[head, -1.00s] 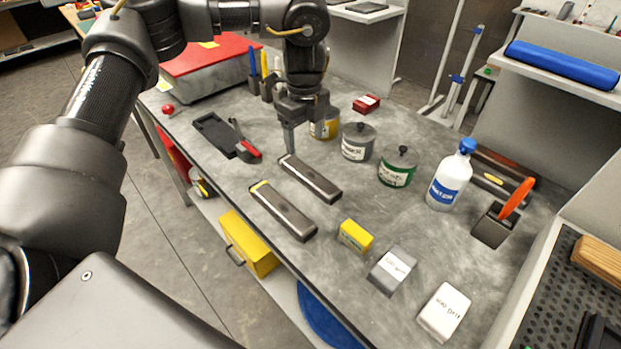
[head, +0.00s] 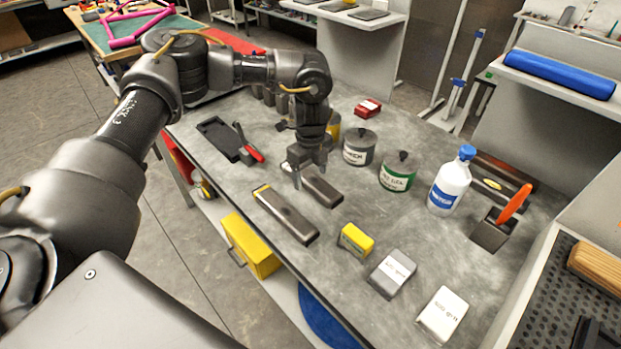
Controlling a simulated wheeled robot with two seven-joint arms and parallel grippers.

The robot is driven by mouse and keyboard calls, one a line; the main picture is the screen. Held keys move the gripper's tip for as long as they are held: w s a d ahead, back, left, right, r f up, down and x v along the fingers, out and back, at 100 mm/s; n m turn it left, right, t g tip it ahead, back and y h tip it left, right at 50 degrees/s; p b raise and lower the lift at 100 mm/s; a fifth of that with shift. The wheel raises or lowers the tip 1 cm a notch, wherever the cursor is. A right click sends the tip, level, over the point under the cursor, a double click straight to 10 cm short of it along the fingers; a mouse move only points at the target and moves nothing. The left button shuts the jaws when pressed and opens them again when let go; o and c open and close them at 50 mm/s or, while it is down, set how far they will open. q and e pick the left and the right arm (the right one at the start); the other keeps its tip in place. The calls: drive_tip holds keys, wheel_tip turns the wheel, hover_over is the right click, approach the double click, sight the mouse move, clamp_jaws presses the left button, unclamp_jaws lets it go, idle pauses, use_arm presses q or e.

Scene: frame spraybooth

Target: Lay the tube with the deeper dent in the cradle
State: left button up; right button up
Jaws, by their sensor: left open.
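Two dark grey tubes lie side by side on the grey bench. The nearer tube (head: 286,215) has a yellow mark at its far-left end. The farther tube (head: 326,192) is partly covered by my left gripper. My left gripper (head: 308,177) is open and points down, just over the left part of the farther tube; I cannot tell whether it touches. The dents are too small to compare. A flat black recessed holder (head: 219,138) at the bench's left may be the cradle; it looks empty. My right gripper is out of view.
A red-handled tool (head: 250,148) lies beside the black holder. Grey-lidded cans (head: 359,148), a green-labelled can (head: 397,173) and a white bottle (head: 449,182) stand behind. A yellow box (head: 356,240) and two small packs (head: 391,273) lie to the right.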

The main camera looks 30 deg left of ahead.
use_arm(q)
drive_tip(key=shift+f, duration=0.25)
drive_tip(key=c, duration=1.3)
drive_tip(key=shift+r, duration=0.1)
